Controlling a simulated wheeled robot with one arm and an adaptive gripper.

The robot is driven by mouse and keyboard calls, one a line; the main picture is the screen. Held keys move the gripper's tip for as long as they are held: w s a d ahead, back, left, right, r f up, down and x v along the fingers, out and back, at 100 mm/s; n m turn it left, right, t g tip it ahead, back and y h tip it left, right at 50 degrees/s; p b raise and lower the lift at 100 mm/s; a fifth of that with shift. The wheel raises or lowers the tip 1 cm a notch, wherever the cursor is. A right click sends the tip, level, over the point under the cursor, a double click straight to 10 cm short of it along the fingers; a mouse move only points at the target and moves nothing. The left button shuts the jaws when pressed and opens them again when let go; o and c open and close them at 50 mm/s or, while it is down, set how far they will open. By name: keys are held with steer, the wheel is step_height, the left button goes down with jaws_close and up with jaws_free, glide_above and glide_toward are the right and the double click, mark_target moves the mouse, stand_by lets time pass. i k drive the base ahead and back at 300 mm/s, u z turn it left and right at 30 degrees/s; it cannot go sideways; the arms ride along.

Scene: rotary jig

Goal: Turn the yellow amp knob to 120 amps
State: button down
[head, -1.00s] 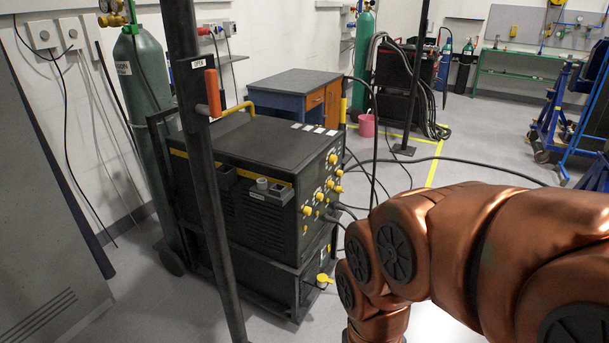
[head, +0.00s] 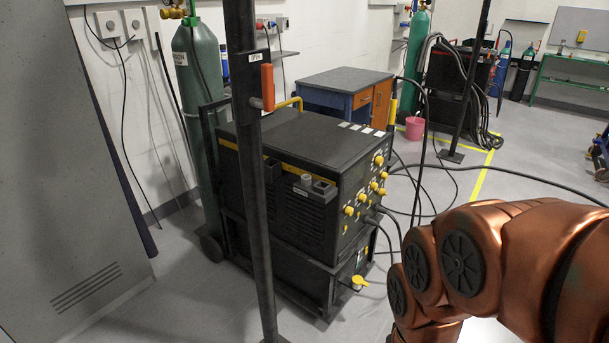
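A black welding machine (head: 290,150) stands on a cart left of centre in the head view. Its front panel faces right and is seen at a steep angle. Several yellow knobs sit on the panel, one at the upper right (head: 379,160) and others lower down, such as the one at the left (head: 349,211). I cannot tell which is the amp knob, and no scale or setting is readable. My copper arm fills the lower right, in front of and to the right of the panel. My gripper is not in view.
A black post (head: 255,180) with an orange handle (head: 267,87) stands before the machine. A green gas cylinder (head: 194,95) is behind it at left. Cables (head: 470,172) run from the panel across the floor. A blue cabinet (head: 325,97) and pink bucket (head: 414,128) stand behind.

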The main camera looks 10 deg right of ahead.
mark_target(379, 160)
steer(key=z, duration=2.25)
steer(key=i, duration=0.75)
steer(key=u, duration=2.7)
